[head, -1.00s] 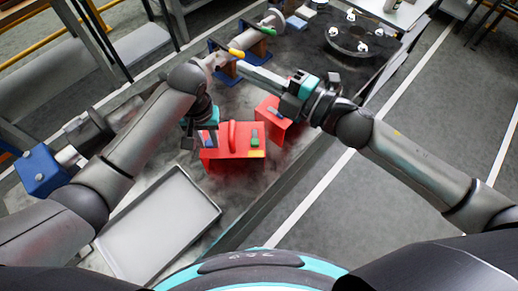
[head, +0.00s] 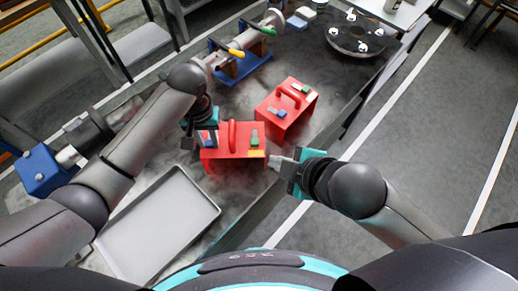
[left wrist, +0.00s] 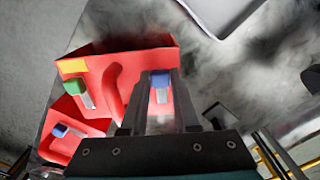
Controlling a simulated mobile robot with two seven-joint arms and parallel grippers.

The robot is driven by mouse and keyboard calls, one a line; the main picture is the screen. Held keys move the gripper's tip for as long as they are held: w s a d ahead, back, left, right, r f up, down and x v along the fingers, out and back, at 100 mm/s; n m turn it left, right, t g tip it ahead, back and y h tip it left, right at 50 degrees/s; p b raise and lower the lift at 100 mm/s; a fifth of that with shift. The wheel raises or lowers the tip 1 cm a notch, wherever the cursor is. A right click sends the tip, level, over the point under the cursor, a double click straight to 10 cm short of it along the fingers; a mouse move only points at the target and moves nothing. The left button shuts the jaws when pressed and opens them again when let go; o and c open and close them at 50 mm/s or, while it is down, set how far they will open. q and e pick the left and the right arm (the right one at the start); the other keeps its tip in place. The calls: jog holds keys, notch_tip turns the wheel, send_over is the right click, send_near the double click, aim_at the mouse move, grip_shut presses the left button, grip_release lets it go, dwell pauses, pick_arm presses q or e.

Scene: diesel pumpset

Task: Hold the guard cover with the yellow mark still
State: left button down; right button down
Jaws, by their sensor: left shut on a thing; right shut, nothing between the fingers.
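The guard cover with the yellow mark (head: 220,154) is a red box with a red handle on the bench, its yellow patch at the near right corner. It also shows in the left wrist view (left wrist: 135,58). It has a green-tipped latch (head: 255,138) and a blue-tipped latch (left wrist: 160,82). My left gripper (head: 207,142) is at the cover's left end, its fingers shut around the blue-tipped latch. My right gripper (head: 275,162) is shut and empty, just right of the cover's near right corner; I cannot tell whether it touches.
A second red cover (head: 285,108) without a visible yellow mark stands behind and to the right. A grey tray (head: 205,188) lies at the near left. A blue stand (head: 245,68) with a shaft and a dark round flange (head: 357,36) are at the back. The bench edge runs close to my right gripper.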

jog(key=shift+s+f+g, duration=0.25)
jog(key=shift+s+g, duration=0.15)
jog(key=shift+s, duration=0.55)
jog(key=shift+w, duration=0.1)
send_near(252, 151)
notch_tip(252, 151, down, 4)
jog(key=s+a, duration=0.1)
jog(key=a, duration=0.1)
jog(key=shift+w+a+f, duration=0.1)
jog(key=shift+w+f, duration=0.05)
jog(key=shift+w, duration=1.7)
